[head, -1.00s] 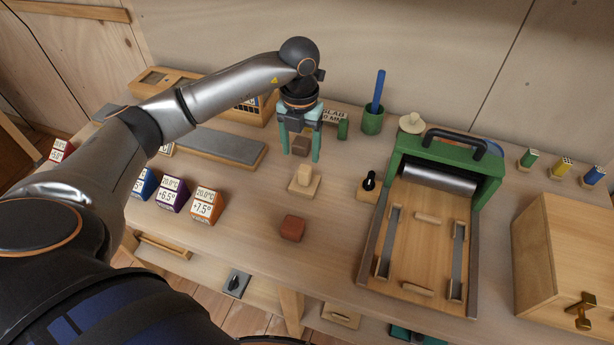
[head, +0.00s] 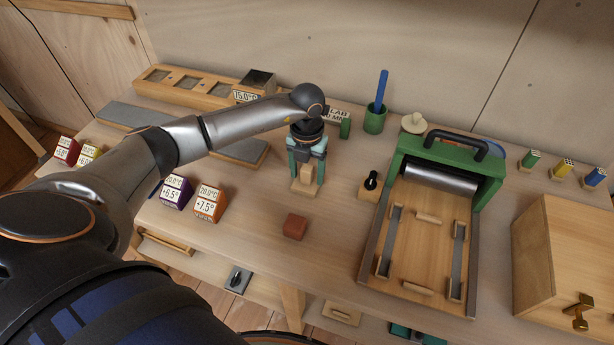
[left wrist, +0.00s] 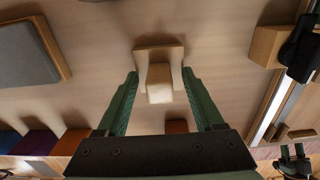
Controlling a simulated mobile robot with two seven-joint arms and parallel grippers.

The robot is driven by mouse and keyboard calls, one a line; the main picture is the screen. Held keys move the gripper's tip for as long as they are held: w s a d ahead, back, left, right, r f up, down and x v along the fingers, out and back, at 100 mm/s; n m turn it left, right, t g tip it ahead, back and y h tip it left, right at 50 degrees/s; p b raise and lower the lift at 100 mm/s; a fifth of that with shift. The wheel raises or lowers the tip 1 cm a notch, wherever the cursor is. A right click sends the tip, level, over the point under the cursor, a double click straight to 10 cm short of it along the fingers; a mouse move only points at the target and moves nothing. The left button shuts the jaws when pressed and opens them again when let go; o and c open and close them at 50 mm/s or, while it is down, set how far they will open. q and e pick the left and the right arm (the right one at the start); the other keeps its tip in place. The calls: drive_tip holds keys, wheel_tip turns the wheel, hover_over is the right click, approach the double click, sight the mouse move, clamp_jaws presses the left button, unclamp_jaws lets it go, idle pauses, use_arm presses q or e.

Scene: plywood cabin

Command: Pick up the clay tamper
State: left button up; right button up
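The clay tamper, a pale wooden block handle on a square base (head: 304,190), stands upright on the bench. It also shows in the left wrist view (left wrist: 160,86). My left gripper (head: 306,178) points down over it, with its green fingers open on either side of the handle. In the left wrist view the left gripper (left wrist: 160,74) has visible gaps on both sides of the handle. A small dark shape with green prongs (left wrist: 292,160), at the lower right of the left wrist view, looks like my right gripper; it is too small to read.
A reddish clay block (head: 294,227) lies in front of the tamper. A small stand with a black knob (head: 370,184) and the green-framed slab roller (head: 402,160) are to the right. Labelled blocks (head: 208,204) and a grey-topped board (head: 236,147) are to the left.

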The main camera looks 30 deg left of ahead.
sight(307, 167)
use_arm(q)
clamp_jaws()
idle(0.3)
drive_tip(key=shift+r, duration=0.1)
drive_tip(key=shift+r, duration=0.45)
wheel_tip(307, 167, up, 2)
drive_tip(key=shift+r+b, duration=0.2)
drive_tip(key=shift+b, duration=0.2)
drive_tip(key=s+d+r, duration=0.2)
drive_tip(key=s+r, duration=0.2)
drive_tip(key=s, duration=0.2)
drive_tip(key=s+d+r+b, duration=0.1)
drive_tip(key=s+d+r, duration=0.2)
drive_tip(key=s+r, duration=0.2)
drive_tip(key=shift+s+d+r, duration=0.3)
drive_tip(key=shift+s, duration=0.65)
drive_tip(key=c, duration=0.5)
unclamp_jaws()
drive_tip(key=shift+c, duration=0.2)
clamp_jaws()
